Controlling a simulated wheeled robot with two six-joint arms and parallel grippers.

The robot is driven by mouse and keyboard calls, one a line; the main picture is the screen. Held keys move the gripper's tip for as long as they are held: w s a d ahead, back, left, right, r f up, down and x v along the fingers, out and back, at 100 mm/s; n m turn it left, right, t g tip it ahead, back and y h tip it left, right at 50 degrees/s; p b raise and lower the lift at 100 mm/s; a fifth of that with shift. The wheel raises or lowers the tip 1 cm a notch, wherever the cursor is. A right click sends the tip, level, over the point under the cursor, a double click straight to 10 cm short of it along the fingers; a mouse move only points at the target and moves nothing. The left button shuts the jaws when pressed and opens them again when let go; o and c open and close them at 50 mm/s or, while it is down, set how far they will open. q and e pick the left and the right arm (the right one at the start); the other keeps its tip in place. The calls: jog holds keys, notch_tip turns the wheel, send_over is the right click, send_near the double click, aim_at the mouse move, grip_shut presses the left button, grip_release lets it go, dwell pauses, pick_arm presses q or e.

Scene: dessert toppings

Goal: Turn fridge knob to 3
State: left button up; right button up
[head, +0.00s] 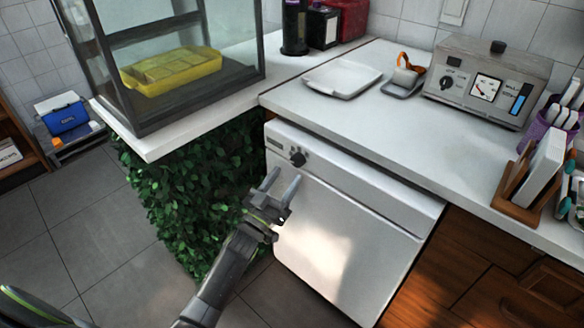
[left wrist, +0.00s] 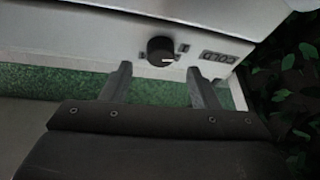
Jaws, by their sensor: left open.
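The fridge (head: 340,232) is a white under-counter unit with a control strip along its top. Its black knob (head: 298,158) sits near the left end of that strip. The knob also shows in the left wrist view (left wrist: 160,50), with a light pointer line, small marks around it and the word COLD beside it. I cannot read which number the pointer faces. My left gripper (head: 281,184) is open and empty, just below the knob and apart from it. In the left wrist view its two fingers (left wrist: 158,82) point toward the knob, one on each side. My right gripper is not in view.
The white counter (head: 330,125) juts over the fridge front. A leafy green panel (head: 195,195) stands close left of the fridge. A glass case (head: 215,60) with a yellow tray (head: 170,70) is above it. Wooden drawers (head: 500,290) are to the right.

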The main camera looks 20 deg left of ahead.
aim_at(295, 164)
pick_arm(q)
jog(key=x, duration=0.2)
jog(key=shift+w+d+r, duration=0.1)
jog(key=shift+w+r, duration=0.05)
jog(key=shift+w, duration=0.2)
jog(key=shift+w+d+r, duration=0.15)
jog(key=shift+w+r, duration=0.15)
jog(key=shift+w, duration=0.35)
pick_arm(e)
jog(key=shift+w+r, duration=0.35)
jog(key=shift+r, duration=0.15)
pick_arm(q)
jog(key=shift+c, duration=0.3)
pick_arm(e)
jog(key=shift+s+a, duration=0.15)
pick_arm(q)
jog(key=c, duration=0.9)
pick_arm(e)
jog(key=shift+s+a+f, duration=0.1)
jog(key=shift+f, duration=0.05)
